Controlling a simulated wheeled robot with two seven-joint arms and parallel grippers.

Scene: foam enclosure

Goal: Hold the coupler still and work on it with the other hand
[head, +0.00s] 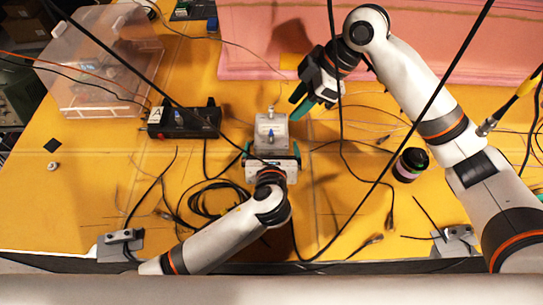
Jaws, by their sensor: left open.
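A clear, pale block (271,133) with blue parts inside, which looks like the coupler, stands at the middle of the yellow table. A small metal fitting shows at its far end. My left gripper (271,152) is at the near side of the block, with its green fingertips spread to the left and right of it. It is open; whether the fingers touch the block I cannot tell. My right gripper (299,101) is up and to the right of the block, apart from it. Its green fingers show a gap and look open and empty.
A black box (184,122) labelled A stands left of the block. A clear plastic case (100,75) is at the back left. Cables lie across the table and hang in front of the view. A black, pink-banded cylinder (411,164) stands at right. Pink foam (270,40) borders the back.

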